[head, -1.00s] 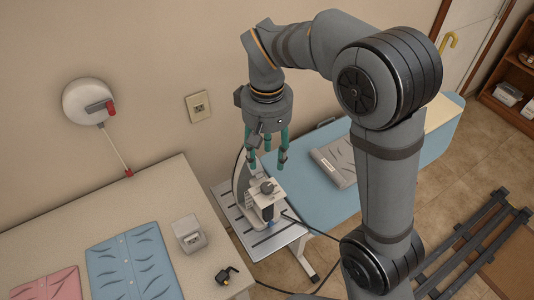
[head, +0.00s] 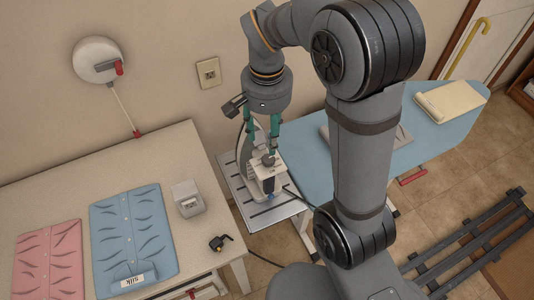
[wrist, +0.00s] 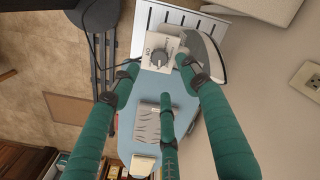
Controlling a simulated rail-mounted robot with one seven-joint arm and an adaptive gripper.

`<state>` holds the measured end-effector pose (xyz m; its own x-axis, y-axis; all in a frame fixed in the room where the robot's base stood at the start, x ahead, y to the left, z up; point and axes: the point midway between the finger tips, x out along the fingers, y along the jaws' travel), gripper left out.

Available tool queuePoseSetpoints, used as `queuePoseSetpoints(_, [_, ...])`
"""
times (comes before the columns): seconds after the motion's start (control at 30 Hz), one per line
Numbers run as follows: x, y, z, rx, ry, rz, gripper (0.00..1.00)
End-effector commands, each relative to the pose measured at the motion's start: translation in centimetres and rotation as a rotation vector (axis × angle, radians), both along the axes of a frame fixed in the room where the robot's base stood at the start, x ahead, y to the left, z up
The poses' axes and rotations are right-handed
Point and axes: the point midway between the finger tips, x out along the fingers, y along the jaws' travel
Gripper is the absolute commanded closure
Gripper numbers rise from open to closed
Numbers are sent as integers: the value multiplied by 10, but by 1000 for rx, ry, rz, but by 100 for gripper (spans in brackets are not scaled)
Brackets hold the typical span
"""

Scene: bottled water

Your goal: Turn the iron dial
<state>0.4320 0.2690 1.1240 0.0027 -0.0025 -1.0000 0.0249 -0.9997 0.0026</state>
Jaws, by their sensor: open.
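The iron (head: 250,138) stands upright on a slotted metal stand between the table and the ironing board. Its grey dial (head: 268,160) sits on top of a pale block at the iron's front. In the wrist view the dial (wrist: 158,57) shows as a dark round knob with a raised grip on a white, marked plate, with the iron (wrist: 208,52) to its right. My gripper (head: 263,143) has green fingers. It is open, just above the dial, with fingers spread around it from above. In the head view the fingers partly cover the iron; contact with the dial cannot be told.
The slotted stand (head: 275,221) borders the blue ironing board (head: 305,165). A cable runs from the iron past my arm. The table (head: 60,195) holds folded blue (head: 125,225) and pink (head: 50,258) shirts, a small box (head: 187,198) and a black-yellow plug (head: 218,243). The wall is close behind.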

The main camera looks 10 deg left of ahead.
Motion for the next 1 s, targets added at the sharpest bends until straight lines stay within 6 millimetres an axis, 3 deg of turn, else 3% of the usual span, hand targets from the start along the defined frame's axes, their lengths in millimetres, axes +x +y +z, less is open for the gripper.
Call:
queuePoseSetpoints(0.3, [-1, -2, -59, -4, 6, 1, 55])
queuePoseSetpoints(0.5, [0, -1, -83, -2, 3, 1, 55])
queuePoseSetpoints(0.87, [0, -1, -91, 1, 0, 1, 55])
queuePoseSetpoints(1.0, [0, -1, -90, 0, 0, 2, 61])
